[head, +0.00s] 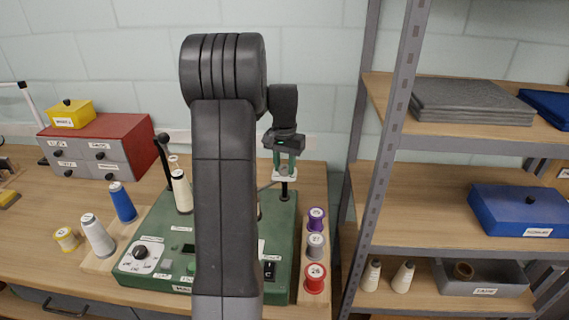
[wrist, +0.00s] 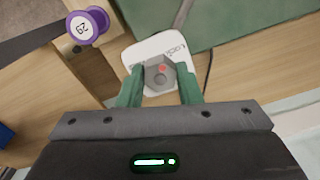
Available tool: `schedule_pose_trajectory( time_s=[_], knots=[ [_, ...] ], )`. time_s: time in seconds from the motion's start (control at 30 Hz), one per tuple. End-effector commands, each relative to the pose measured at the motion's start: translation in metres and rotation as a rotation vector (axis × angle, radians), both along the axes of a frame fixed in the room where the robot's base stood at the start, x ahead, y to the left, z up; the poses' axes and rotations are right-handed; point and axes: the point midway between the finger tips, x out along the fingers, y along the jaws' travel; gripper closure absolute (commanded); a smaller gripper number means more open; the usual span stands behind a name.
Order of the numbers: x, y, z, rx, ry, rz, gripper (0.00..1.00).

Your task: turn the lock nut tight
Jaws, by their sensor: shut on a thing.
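The lock nut (wrist: 160,75) is a grey piece with flat sides and a red mark on top, in the middle of the wrist view. It sits on a white labelled plate (wrist: 142,50) beside the green machine. My gripper (wrist: 160,86) has its green fingers on both sides of the nut and is shut on it. In the head view my gripper (head: 285,163) points down at the white plate (head: 284,180) at the machine's back right. My own arm hides the middle of the green machine (head: 276,228). How tight the nut is cannot be seen.
A purple spool (wrist: 87,25) stands near the plate; it also shows in the head view (head: 316,219), with a grey spool (head: 315,246) and a red spool (head: 314,278). A thin post (head: 284,192) rises beside the plate. A shelf rack (head: 385,160) stands close on the right.

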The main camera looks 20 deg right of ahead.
Motion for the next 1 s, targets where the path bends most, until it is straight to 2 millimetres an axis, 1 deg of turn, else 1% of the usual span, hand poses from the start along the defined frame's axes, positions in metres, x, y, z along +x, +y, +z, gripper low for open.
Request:
schedule_pose_trajectory(
  time_s=[0.2, 0.5, 0.77, 1.0],
  knots=[
    [0.0009, -0.0001, 0.0016, -0.001, -0.003, -0.189, 0.92],
    [0.0014, -0.0001, 0.0015, -0.002, -0.003, -0.385, 0.92],
    [0.0016, -0.0002, 0.0014, -0.002, -0.004, -0.468, 0.92],
    [0.0017, -0.0002, 0.0014, -0.002, -0.004, -0.487, 0.92]
  ],
)
